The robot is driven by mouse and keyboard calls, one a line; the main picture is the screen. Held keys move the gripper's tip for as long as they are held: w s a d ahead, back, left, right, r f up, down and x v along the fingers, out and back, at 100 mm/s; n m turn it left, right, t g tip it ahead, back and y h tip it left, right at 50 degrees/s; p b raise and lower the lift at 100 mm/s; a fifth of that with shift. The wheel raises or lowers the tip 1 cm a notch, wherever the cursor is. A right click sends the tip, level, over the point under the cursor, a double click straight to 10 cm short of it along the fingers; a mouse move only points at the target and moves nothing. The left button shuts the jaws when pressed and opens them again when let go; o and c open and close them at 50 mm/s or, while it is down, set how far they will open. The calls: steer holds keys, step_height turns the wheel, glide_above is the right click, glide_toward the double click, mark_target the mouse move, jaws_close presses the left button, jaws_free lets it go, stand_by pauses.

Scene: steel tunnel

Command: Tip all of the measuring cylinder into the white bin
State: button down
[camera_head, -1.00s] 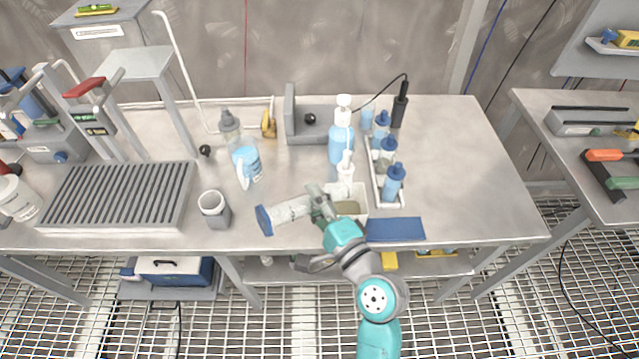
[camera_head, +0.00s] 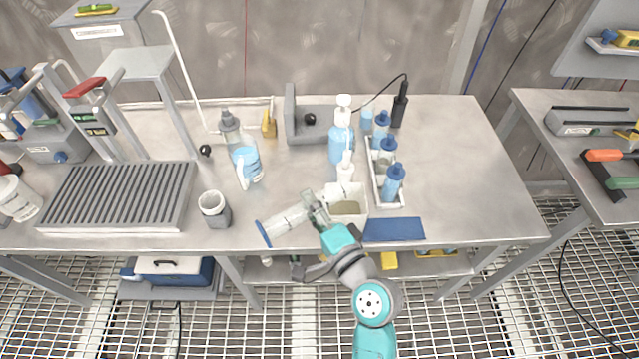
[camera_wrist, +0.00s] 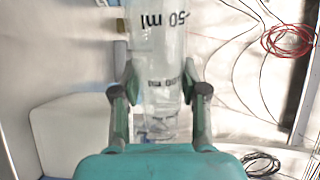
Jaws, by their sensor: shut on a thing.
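My gripper (camera_head: 317,210) is shut on the clear measuring cylinder (camera_head: 288,222), just left of the white bin (camera_head: 364,207). The cylinder lies tilted, its blue base (camera_head: 263,234) at the lower left and its other end toward the bin. In the wrist view, my gripper's fingers (camera_wrist: 160,82) clasp both sides of the clear cylinder (camera_wrist: 158,45), which has black ml markings. I see no clear contents in it. The bin's inside looks olive-beige; whether that is contents is unclear. The cylinder's mouth is partly hidden by my gripper.
A pump bottle (camera_head: 345,172) stands right behind the bin, and a white rack (camera_head: 387,204) of blue-capped bottles is to its right. A blue mat (camera_head: 395,229) lies at the front edge. A grey cup (camera_head: 215,210) stands left of the cylinder.

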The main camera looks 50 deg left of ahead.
mark_target(322, 196)
steer(key=shift+n, duration=0.3)
steer(key=n, duration=0.4)
steer(key=shift+n, duration=0.3)
steer(key=shift+w+d+r+n, duration=0.1)
steer(key=shift+w+r+n, duration=0.3)
steer(key=shift+r+n, duration=0.5)
steer(key=shift+w+d+r+n, duration=0.1)
steer(key=shift+w+r+n, duration=0.3)
steer(key=shift+r+n, duration=0.55)
steer(key=shift+w+d+r+n, duration=0.1)
steer(key=shift+w+r+n, duration=0.4)
steer(key=shift+n, duration=0.65)
steer(key=shift+r, duration=0.15)
steer(key=shift+w+d+r+n, duration=0.2)
steer(key=shift+w+r+n, duration=0.8)
steer(key=shift+n, duration=0.5)
steer(key=shift+w+d+r+n, duration=0.15)
steer(key=shift+w+r+n, duration=0.85)
steer(key=shift+n, duration=0.5)
steer(key=shift+r, duration=0.1)
